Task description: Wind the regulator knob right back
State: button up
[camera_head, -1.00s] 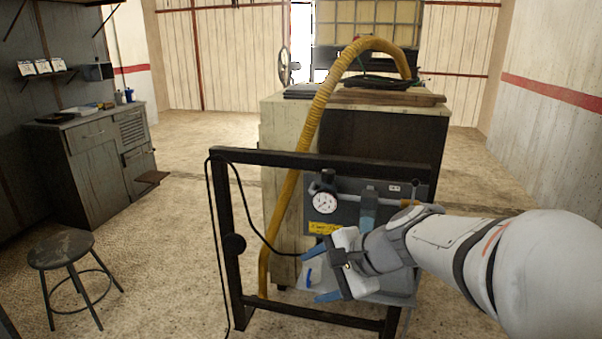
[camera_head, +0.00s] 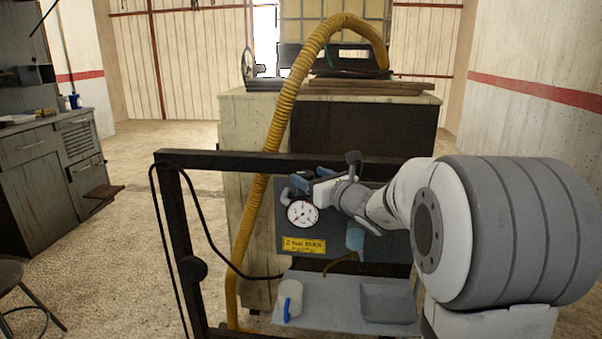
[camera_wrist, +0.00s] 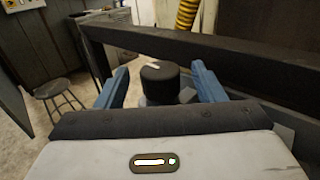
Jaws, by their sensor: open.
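The regulator knob (camera_wrist: 160,82) is a black ribbed cylinder with a pale mark on its top. In the wrist view it stands between the two blue fingers of my gripper (camera_wrist: 160,88), with gaps on both sides. In the head view my gripper (camera_head: 305,180) is over the top of the regulator and hides the knob. The white round pressure gauge (camera_head: 302,213) shows below it. A yellow label (camera_head: 304,246) reading "2 bar MAX" is on the grey panel (camera_head: 330,240) under the gauge.
A dark frame (camera_head: 180,240) surrounds the panel; its top bar (camera_wrist: 200,55) runs close behind the knob. A yellow hose (camera_head: 262,160) arches at the left. A grey shelf (camera_head: 340,308) below holds a blue-and-white item (camera_head: 289,300) and a tray (camera_head: 388,303).

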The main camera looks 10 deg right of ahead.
jog(key=shift+x, duration=2.35)
jog(key=shift+c, duration=0.2)
jog(key=shift+s, duration=0.1)
jog(key=c, duration=0.9)
jog(key=shift+c, duration=0.2)
